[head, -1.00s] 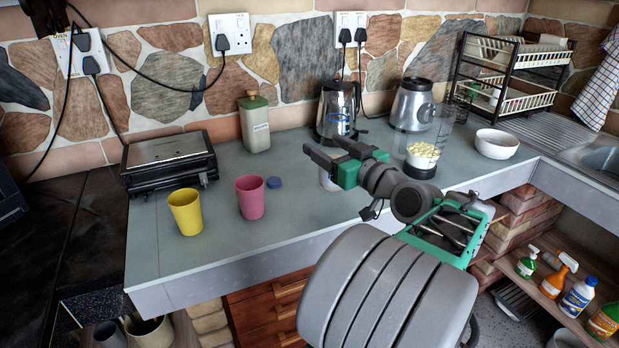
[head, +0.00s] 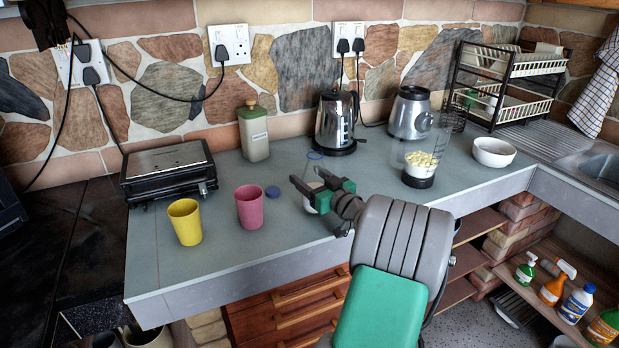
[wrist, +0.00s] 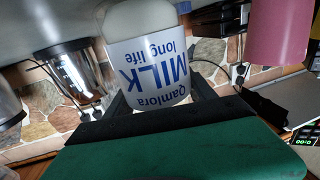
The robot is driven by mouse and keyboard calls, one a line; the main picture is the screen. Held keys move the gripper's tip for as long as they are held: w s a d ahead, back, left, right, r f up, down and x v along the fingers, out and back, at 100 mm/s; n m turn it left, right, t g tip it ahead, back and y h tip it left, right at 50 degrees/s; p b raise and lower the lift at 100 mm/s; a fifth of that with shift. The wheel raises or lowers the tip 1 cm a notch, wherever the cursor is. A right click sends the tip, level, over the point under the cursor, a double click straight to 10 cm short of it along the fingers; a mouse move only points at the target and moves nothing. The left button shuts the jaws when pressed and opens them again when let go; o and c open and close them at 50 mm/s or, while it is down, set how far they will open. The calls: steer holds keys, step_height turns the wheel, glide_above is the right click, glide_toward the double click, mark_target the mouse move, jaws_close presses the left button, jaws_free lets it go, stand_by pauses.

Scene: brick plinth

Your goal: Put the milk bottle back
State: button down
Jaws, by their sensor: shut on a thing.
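The milk bottle (head: 314,166) has a clear upper part, a blue rim and a white body. My gripper (head: 306,177) is shut around it, one finger on each side, above the middle of the grey counter. In the wrist view, the bottle's white label (wrist: 150,68) with blue "MILK long life" print appears upside down between the dark fingers. The fingers hide part of the bottle in the head view. I cannot tell whether its base touches the counter.
A pink cup (head: 250,207) and yellow cup (head: 185,222) stand to the left, near a black grill (head: 168,170). A green-lidded canister (head: 254,133) and kettle (head: 336,120) stand behind. A blender jug (head: 420,162) and white bowl (head: 493,152) are to the right. The front counter is clear.

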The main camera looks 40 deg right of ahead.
steer(key=shift+r, duration=0.1)
steer(key=shift+c, duration=1.5)
jaws_free()
steer(key=shift+f, duration=0.2)
steer(key=shift+r, duration=0.35)
steer(key=s, duration=0.3)
steer(key=s+b, duration=0.1)
steer(key=s, duration=0.3)
steer(key=s+a, duration=0.1)
steer(key=s, duration=0.3)
steer(key=shift+s+f+b, duration=0.1)
steer(key=shift+f+b, duration=0.15)
steer(key=shift+b, duration=0.1)
steer(key=shift+s, duration=0.4)
